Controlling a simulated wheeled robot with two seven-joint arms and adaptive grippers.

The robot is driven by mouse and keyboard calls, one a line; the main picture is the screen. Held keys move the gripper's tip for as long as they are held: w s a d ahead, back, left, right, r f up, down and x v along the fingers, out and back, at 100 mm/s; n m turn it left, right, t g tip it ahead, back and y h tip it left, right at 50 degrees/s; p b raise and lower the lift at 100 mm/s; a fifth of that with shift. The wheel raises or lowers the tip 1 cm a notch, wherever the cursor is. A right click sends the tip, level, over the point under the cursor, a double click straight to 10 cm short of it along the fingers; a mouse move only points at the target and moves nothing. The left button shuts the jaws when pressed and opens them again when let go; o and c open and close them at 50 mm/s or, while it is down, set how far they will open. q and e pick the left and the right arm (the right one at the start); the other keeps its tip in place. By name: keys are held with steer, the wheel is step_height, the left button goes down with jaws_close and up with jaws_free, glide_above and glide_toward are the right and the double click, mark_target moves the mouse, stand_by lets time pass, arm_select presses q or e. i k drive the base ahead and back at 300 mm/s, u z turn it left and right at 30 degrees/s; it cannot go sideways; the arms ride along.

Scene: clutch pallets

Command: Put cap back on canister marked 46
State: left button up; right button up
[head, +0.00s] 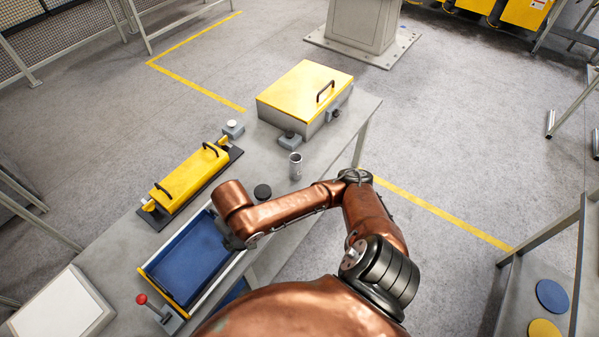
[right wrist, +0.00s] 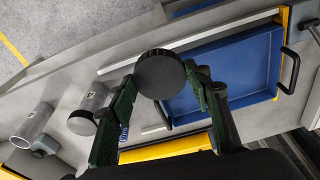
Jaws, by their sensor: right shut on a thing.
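My right gripper (head: 236,243) is over the blue-lined drawer in the head view, its fingers mostly hidden by my arm. In the right wrist view the gripper (right wrist: 162,72) is shut on a round black cap (right wrist: 160,75), held between its fingertips. An open silver canister (head: 295,166) stands upright on the bench; it also shows in the right wrist view (right wrist: 34,124). A second canister (right wrist: 91,97) beside it wears a black cap (head: 262,191). Small dark marks show on both canisters, too small to read. My left gripper is out of view.
The open drawer (head: 146,273) is lined in blue and looks empty. A yellow-lidded box (head: 290,88) stands at the bench's far end. A yellow handled cover (head: 190,174) lies to the left. A red-knobbed lever (head: 142,299) is at the front.

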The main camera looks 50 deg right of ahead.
mark_target(295, 159)
steer(key=u, duration=2.7)
steer(key=k, duration=3)
steer(key=z, duration=1.95)
